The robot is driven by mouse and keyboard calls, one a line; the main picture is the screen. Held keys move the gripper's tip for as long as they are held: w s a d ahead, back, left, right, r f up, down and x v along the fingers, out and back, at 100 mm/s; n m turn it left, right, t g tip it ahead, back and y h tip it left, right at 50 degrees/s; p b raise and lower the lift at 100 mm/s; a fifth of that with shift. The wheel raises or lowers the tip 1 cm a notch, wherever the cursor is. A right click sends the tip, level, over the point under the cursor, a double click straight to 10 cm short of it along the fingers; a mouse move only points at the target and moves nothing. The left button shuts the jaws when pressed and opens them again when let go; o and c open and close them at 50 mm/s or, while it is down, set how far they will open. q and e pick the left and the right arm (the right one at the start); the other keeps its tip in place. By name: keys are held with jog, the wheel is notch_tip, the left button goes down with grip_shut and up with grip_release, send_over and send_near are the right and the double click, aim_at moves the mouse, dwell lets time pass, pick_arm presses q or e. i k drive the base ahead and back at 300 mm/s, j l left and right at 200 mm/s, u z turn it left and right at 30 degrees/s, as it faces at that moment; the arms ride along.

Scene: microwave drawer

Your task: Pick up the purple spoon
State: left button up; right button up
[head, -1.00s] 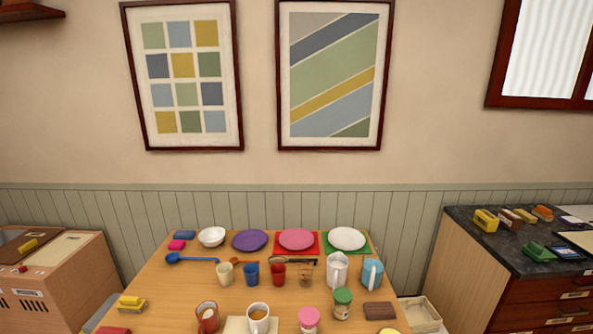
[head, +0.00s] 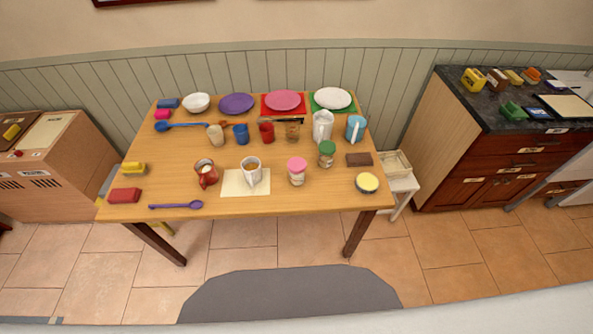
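The purple spoon (head: 176,205) lies flat near the front left edge of the wooden table (head: 225,206) in the head view. Its bowl points right and its handle points left. Nothing covers it. Neither of my grippers shows in the head view.
A red block (head: 124,195) lies left of the spoon; a red mug (head: 207,173) stands behind it. A white mug (head: 252,170) stands on a cream mat (head: 231,187). A blue ladle (head: 195,126), cups and plates fill the back. Tiled floor (head: 103,275) is open in front.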

aim_at(196, 204)
jog(key=u, duration=1.25)
